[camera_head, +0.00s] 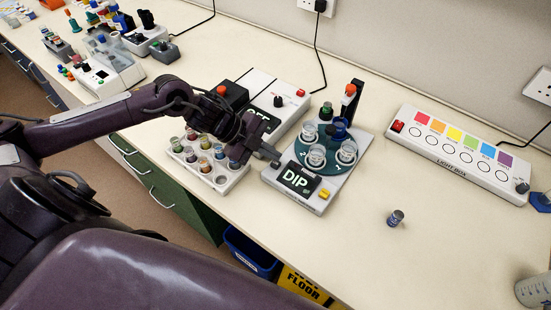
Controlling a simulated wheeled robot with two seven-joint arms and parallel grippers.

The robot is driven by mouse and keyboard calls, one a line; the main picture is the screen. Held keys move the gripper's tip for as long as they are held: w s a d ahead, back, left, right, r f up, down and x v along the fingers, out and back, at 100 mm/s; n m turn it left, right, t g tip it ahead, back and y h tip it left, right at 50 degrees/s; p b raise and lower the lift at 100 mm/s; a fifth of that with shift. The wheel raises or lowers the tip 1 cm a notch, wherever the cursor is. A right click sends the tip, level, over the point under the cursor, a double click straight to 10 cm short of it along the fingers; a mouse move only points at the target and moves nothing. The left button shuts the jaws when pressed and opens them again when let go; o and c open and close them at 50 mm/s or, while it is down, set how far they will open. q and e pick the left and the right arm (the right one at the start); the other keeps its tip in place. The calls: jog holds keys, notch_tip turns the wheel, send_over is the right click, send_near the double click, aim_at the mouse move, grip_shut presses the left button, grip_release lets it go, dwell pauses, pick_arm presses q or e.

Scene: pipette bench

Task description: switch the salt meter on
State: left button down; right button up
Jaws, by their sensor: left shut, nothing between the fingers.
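No label in view reads salt meter, so I cannot tell for sure which device it is. A white device (316,205) in the middle of the bench has a dark display (298,179) lit with "DIP", a yellow button (324,194) and a teal turntable with clear cups. A second white device (287,117) behind it has a dark display, partly hidden by my arm, a black knob and a red button (301,93). My left gripper (272,158) is shut and empty, close to the left edge of the DIP device; contact cannot be told. My right gripper is out of view.
A white rack (207,167) of small vials stands left of my gripper. A light box (460,152) lies at the right, and a small dark vial (395,217) stands on the bench before it. The front right bench is mostly clear. A beaker (534,289) is at the right edge.

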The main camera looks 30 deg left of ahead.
aim_at(271, 163)
pick_arm(q)
jog(key=shift+r, duration=0.15)
notch_tip(271, 163, up, 6)
jog(key=p, duration=0.5)
dwell(0.6)
